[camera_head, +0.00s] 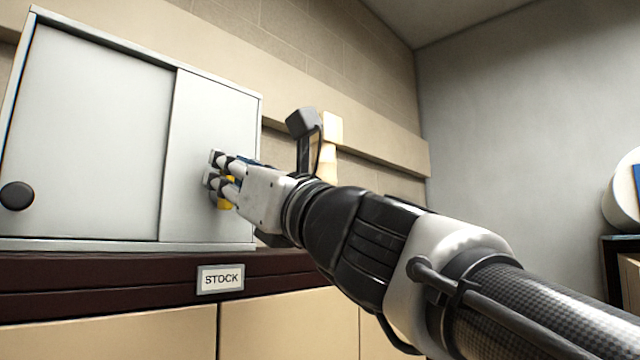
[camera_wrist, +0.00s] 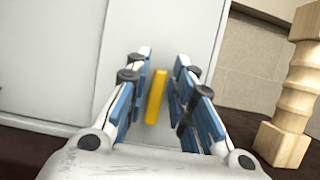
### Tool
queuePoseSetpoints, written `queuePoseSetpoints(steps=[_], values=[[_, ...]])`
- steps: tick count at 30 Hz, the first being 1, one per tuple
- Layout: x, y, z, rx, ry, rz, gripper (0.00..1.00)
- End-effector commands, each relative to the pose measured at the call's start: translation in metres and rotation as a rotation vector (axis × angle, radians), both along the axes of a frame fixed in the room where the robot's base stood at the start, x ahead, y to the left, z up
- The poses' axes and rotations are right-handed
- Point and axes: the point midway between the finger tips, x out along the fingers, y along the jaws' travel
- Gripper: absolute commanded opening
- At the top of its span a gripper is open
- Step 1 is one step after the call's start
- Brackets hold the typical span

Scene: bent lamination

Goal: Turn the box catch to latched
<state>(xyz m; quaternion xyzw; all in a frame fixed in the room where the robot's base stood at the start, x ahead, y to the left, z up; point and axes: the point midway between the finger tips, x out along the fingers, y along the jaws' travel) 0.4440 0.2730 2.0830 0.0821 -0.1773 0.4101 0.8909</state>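The box is a light grey cabinet (camera_head: 90,120) with two door panels and a round black knob on the left one. The catch is a yellow bar (camera_wrist: 156,97) on the right panel, nearly upright and slightly tilted in the wrist view. In the head view, only part of the yellow catch (camera_head: 226,188) shows behind my fingers. My gripper (camera_head: 212,169) is at the right panel. In the wrist view, my gripper (camera_wrist: 164,62) is open, with one blue-padded finger on each side of the catch and gaps between. I cannot tell how deep the fingertips reach around it.
The cabinet stands on a dark brown ledge (camera_head: 120,285) with a STOCK label (camera_head: 220,279). A turned wooden post (camera_wrist: 296,90) stands close to the right of my gripper. A beige wall rail (camera_head: 385,150) runs behind. A round white object (camera_head: 622,195) is at the far right.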

Motion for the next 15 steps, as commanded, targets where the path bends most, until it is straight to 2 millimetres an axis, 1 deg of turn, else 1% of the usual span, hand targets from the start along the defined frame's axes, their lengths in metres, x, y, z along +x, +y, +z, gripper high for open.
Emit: queuePoseSetpoints(steps=[1,8,15], values=[[-0.0001,-0.0001,0.0001,0.000,0.000,0.000,0.16],[-0.0001,-0.0003,0.0001,0.000,0.000,0.000,0.01],[-0.0001,-0.0003,0.0001,-0.001,-0.001,0.000,0.00]])
